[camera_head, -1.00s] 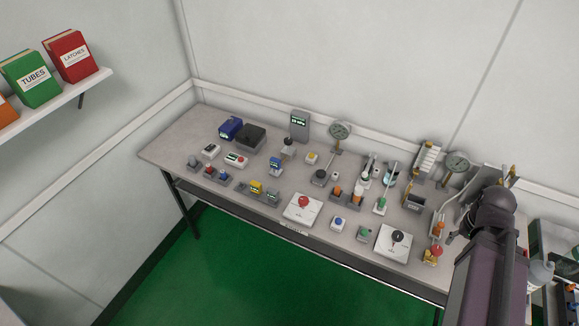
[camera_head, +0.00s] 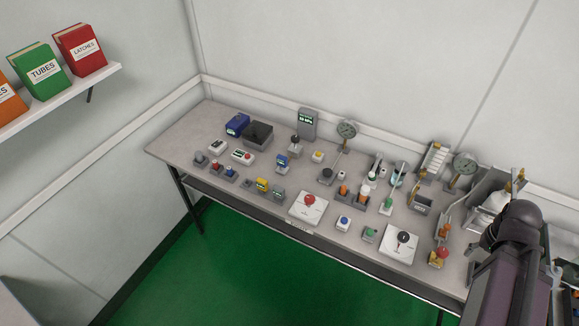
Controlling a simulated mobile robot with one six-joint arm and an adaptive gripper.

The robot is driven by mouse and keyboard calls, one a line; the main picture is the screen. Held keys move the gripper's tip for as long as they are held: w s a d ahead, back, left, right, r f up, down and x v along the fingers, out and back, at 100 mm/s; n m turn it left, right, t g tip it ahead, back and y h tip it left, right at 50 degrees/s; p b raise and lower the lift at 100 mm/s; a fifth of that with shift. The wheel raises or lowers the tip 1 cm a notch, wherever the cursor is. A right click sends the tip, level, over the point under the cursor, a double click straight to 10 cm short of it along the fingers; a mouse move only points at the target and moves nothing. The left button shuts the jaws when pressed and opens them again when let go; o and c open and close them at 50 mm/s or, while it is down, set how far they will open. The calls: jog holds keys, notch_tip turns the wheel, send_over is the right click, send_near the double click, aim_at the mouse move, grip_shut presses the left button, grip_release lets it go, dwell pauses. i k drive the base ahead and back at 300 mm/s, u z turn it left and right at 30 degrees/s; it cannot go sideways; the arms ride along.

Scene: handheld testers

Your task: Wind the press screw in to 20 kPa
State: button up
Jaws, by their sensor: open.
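A grey upright box with a small lit green display (camera_head: 307,120) stands at the back of the bench. Its text is too small to read surely. A dark-topped knob on a grey block (camera_head: 295,143) stands just in front of it. A round dial gauge (camera_head: 347,130) stands to its right on a stem, with a black round knob (camera_head: 326,174) at its foot. A second dial gauge (camera_head: 464,163) stands farther right. I cannot tell which of these knobs is the press screw. My arm shows at the lower right; my gripper is not in view.
The bench (camera_head: 182,133) is crowded with small testers. White plates with a red knob (camera_head: 309,199) and a black knob (camera_head: 403,238) lie along the front. Its left end is bare. Green floor (camera_head: 250,270) is clear in front.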

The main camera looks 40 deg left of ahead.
aim_at(295, 139)
jog(key=z, duration=0.1)
jog(key=k, duration=0.9)
jog(key=u, duration=1.35)
jog(key=i, duration=1)
